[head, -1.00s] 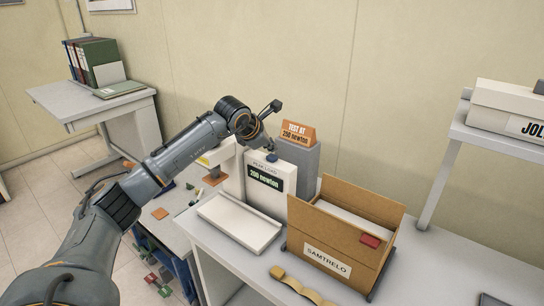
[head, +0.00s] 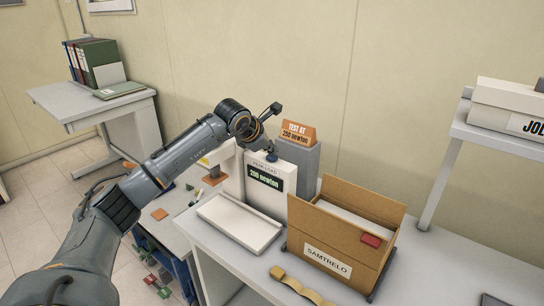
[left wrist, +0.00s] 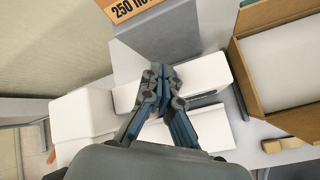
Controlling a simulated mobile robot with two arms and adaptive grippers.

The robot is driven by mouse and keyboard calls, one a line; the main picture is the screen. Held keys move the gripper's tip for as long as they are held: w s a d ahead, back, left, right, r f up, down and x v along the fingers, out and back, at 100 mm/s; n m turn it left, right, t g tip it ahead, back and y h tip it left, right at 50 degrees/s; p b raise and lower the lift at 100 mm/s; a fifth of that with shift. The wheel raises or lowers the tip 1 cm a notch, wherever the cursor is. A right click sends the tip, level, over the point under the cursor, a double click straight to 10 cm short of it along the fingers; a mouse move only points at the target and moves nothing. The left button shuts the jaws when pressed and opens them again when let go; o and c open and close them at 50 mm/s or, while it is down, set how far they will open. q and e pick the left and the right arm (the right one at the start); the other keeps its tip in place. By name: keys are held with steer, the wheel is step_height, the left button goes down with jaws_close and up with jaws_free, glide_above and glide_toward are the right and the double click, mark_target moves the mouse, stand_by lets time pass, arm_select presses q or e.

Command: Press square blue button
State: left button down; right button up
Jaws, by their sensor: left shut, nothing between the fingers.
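The white tester (head: 262,205) stands on the bench, with a "PEAK LOAD" label and a dark display reading "200 newton". A small blue button (head: 272,158) shows on its top in the head view. My left gripper (head: 271,149) is shut and empty, pointing down with its tips right at the blue button. I cannot tell whether they touch. In the left wrist view the closed fingers (left wrist: 162,72) are over the white tester top (left wrist: 203,73) and hide the button. My right gripper is not in view.
A white tray (head: 240,222) lies in front, and a yellowish strap (head: 295,284) lies near the bench edge.

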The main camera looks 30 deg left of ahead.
mark_target(270, 157)
arm_select(q)
steer(key=shift+f+b, duration=0.4)
steer(key=shift+f, duration=0.2)
stand_by(0.6)
steer(key=shift+r+p, duration=0.65)
steer(key=shift+r, duration=0.35)
step_height(270, 157, up, 5)
steer(key=p, duration=0.3)
stand_by(0.7)
